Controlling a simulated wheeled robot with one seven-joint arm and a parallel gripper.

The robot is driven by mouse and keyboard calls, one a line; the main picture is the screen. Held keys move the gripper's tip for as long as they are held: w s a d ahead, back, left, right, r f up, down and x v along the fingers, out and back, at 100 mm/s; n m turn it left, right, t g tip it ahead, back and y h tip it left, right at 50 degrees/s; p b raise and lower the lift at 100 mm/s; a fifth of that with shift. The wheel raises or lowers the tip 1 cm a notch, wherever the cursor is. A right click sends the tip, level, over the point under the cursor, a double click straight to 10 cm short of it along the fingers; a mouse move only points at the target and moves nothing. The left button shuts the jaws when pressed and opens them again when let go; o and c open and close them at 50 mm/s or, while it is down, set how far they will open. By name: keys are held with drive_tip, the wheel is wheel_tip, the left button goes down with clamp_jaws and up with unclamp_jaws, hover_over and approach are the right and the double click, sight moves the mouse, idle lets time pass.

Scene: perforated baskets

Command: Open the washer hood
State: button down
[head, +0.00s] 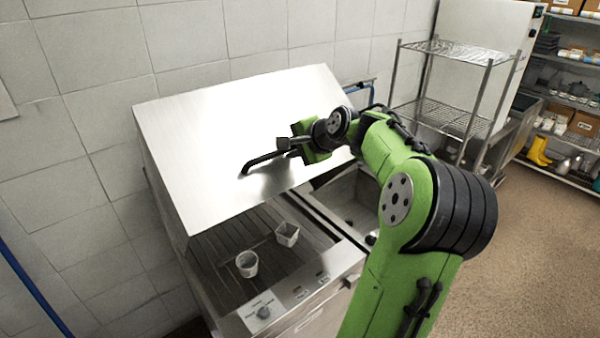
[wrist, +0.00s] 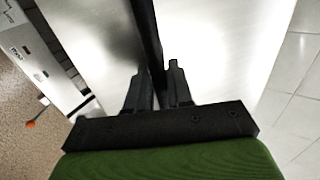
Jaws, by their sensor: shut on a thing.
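The washer hood (head: 215,120) is a large brushed-steel cover, raised and tilted over the washer, with a gap below its front edge. Its handle (head: 262,160) is a dark bar on the hood's front face. My gripper (head: 287,144) is shut on the handle near the bar's right part. In the wrist view, the dark handle bar (wrist: 148,40) runs between the two fingers of my gripper (wrist: 160,80), with the steel hood (wrist: 220,50) on the right. The hood's inside is hidden.
Two small white cups, one on the left (head: 247,264) and one on the right (head: 287,234), stand on the slatted washer bed. A control panel (head: 265,310) lines its front edge. A sink (head: 355,200) is to the right. A wire shelf (head: 445,115) stands beyond, with open floor at right.

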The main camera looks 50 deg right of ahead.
drive_tip(key=shift+w+d+r, duration=0.1)
drive_tip(key=shift+w+r, duration=0.25)
drive_tip(key=shift+r, duration=0.3)
drive_tip(key=shift+w+r, duration=0.35)
drive_tip(key=shift+r, duration=0.25)
drive_tip(key=c, duration=1.3)
unclamp_jaws()
drive_tip(key=shift+o, duration=0.6)
drive_tip(key=shift+w+d+f, duration=0.1)
drive_tip(key=shift+w, duration=0.2)
drive_tip(key=v, duration=1.6)
drive_tip(key=shift+f, duration=0.1)
